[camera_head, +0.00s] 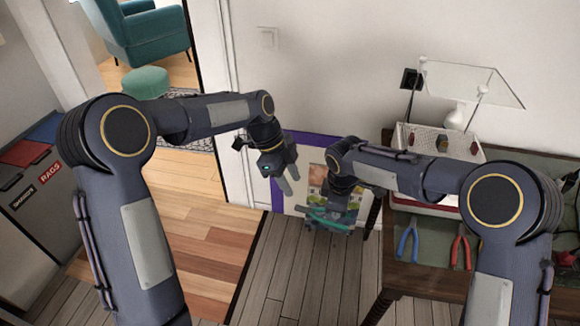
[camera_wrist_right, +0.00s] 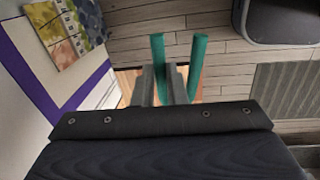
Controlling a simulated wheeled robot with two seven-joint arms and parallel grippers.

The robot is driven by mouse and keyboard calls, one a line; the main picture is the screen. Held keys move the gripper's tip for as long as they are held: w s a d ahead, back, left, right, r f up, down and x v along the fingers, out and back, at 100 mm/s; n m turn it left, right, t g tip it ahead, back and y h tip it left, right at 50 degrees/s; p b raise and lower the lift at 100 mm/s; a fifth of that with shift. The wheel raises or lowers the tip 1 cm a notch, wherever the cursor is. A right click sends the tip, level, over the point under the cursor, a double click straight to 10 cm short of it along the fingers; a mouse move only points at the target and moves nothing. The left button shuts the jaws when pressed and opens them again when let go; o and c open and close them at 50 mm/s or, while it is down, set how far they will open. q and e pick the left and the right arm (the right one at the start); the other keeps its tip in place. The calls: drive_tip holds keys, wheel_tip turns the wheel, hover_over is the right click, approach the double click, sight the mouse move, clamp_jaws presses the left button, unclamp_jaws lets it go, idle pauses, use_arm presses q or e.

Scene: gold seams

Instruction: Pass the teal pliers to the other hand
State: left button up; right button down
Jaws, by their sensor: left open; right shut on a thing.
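The teal pliers (camera_head: 330,219) are held in my right gripper (camera_head: 335,212), in front of the poster by the wall. In the right wrist view, two teal handles (camera_wrist_right: 197,68) stick out past the fingers of my right gripper (camera_wrist_right: 159,85); the head of the pliers is hidden there. The right gripper is shut on the pliers. My left gripper (camera_head: 288,180) is open and empty, to the left of the pliers and apart from them, with its fingers pointing down.
A workbench (camera_head: 415,275) at the right bears blue-handled pliers (camera_head: 407,242), red-handled pliers (camera_head: 461,250) and a white pegboard rack (camera_head: 440,140). Bins labelled rags (camera_head: 45,185) stand at the left. The floor between is clear.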

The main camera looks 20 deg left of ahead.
sight(305, 208)
use_arm(q)
drive_tip(key=x, duration=0.7)
drive_tip(key=shift+d+f, duration=0.15)
drive_tip(key=shift+f, duration=0.25)
clamp_jaws()
use_arm(e)
drive_tip(key=c, duration=1.4)
unclamp_jaws()
